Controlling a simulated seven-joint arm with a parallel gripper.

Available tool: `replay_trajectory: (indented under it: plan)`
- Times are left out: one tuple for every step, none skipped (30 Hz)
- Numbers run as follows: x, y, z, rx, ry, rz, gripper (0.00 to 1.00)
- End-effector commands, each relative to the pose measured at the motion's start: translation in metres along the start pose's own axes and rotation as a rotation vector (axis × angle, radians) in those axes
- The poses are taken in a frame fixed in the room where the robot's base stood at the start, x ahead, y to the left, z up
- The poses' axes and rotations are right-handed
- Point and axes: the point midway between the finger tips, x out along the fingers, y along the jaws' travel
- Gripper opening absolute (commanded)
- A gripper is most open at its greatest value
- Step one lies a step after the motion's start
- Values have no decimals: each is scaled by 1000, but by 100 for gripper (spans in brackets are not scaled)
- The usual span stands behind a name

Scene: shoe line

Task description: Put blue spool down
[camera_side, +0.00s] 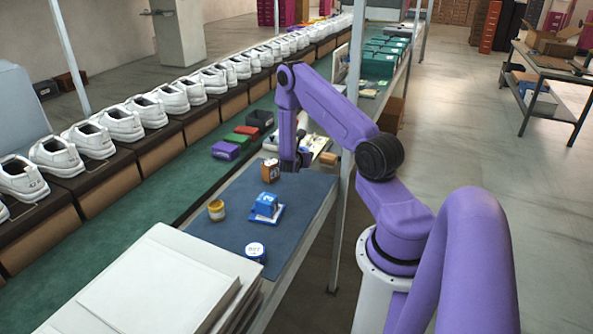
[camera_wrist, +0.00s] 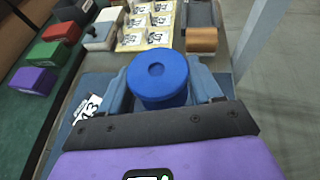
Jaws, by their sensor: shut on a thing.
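The blue spool (camera_wrist: 158,80) is a round blue cylinder with a dimple in its top. In the wrist view it sits upright between the two fingers of my gripper (camera_wrist: 165,92), which is shut on it. In the side view my gripper (camera_side: 290,164) points down over the far part of the blue mat (camera_side: 215,235). I cannot make out the held spool there, nor whether its underside touches the mat.
An orange-brown item (camera_side: 270,171) stands just left of my gripper. A blue block (camera_side: 265,204), yellow jar (camera_side: 216,210) and white-lidded jar (camera_side: 255,251) stand nearer on the mat. Purple (camera_wrist: 32,80), green (camera_wrist: 42,53) and red (camera_wrist: 62,31) boxes lie left. White stacked boards (camera_side: 150,290) border the front.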

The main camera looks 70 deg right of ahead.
Motion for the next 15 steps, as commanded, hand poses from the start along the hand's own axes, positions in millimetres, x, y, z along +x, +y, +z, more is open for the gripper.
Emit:
replay_trajectory:
  plan:
    - [8, 2, -7, -2, 2, -2, 34]
    - [13, 4, -10, -1, 2, -2, 34]
    - [18, 6, -14, -1, 2, -2, 34]
    - [23, 8, -17, -1, 2, -2, 34]
    - [27, 10, -19, -1, 2, -2, 34]
    - [32, 12, -23, -2, 2, -2, 34]
    - [36, 14, -25, -1, 1, -2, 34]
    - [39, 15, -27, 0, 1, -2, 34]
    - [43, 17, -29, -1, 2, -2, 34]
    - [46, 18, -31, -1, 2, -1, 34]
    - [48, 19, -32, -2, 2, -1, 34]
    - [50, 20, -33, -1, 1, -1, 34]
    - [51, 21, -34, -1, 1, -1, 34]
    - [52, 21, -34, -1, 1, -1, 34]
    - [53, 22, -35, -1, 1, 0, 34]
